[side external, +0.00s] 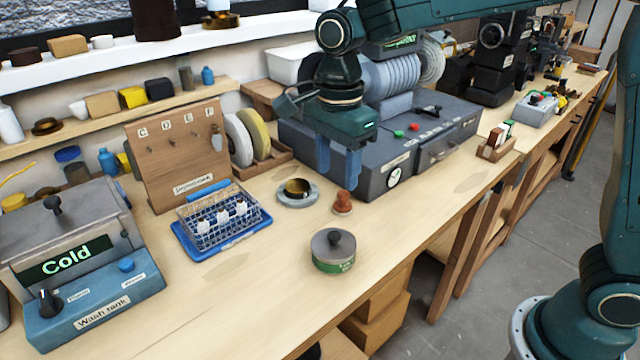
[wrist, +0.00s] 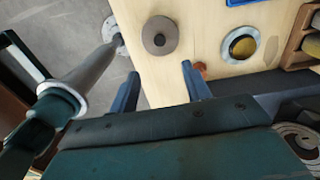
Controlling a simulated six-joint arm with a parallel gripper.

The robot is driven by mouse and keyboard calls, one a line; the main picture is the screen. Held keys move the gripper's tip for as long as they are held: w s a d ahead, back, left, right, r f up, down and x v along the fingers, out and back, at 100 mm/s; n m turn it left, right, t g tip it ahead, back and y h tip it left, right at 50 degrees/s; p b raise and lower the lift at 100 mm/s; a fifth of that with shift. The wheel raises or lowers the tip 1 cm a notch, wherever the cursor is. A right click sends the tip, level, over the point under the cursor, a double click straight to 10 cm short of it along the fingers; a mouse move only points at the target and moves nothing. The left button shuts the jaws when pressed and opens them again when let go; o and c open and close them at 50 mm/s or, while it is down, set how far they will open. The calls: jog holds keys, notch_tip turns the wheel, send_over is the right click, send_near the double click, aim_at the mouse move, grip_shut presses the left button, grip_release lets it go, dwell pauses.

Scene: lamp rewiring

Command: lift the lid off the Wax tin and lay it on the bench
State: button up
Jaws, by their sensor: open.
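A round green tin (side external: 333,262) stands upright on the bench near its front edge; its small label is hard to read. The bench (side external: 255,310) has bare wood around the tin.
A red-brown knobbed piece (side external: 343,202) and a grey dish with a brassy centre (side external: 297,192) stand behind the tin. A blue tray with a wire rack (side external: 222,228) is to the left. A grey machine (side external: 400,150) stands behind my gripper. The front bench is clear.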

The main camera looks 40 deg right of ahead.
send_over(334, 235)
jog(key=shift+f, duration=4.3)
jog(key=shift+f, duration=0.1)
jog(key=shift+f, duration=2.5)
jog(key=shift+c, duration=0.2)
grip_shut()
